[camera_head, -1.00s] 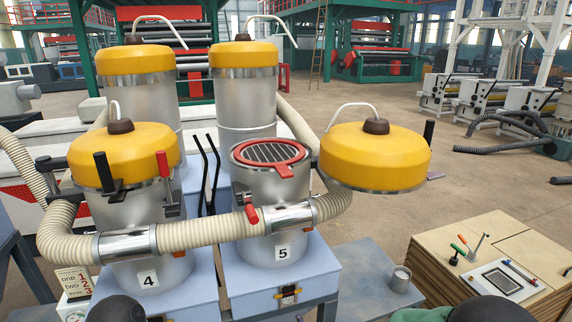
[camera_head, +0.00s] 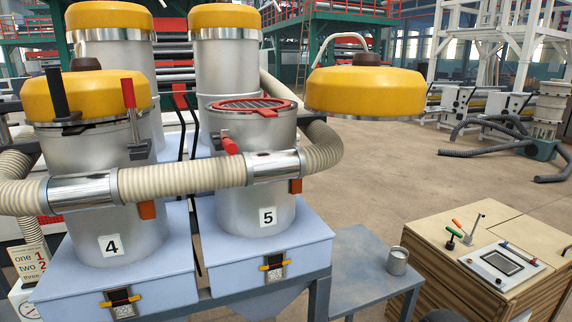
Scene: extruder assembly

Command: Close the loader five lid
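Loader five (camera_head: 258,215) is a grey metal cylinder with a "5" label, on a blue box. Its top is open and shows a dark grille with a red ring (camera_head: 252,104). Its yellow lid (camera_head: 365,92) is swung out to the right of the cylinder, at about rim height and clear of it. A red-handled latch (camera_head: 229,144) sits on the cylinder's front left. Neither of my grippers shows in the view.
Loader four (camera_head: 98,160), with its yellow lid on, stands at the left. A ribbed hose (camera_head: 185,180) crosses in front of both loaders. A metal cup (camera_head: 397,262) stands on a blue-grey table, beside a wooden cabinet (camera_head: 480,265) with a control panel.

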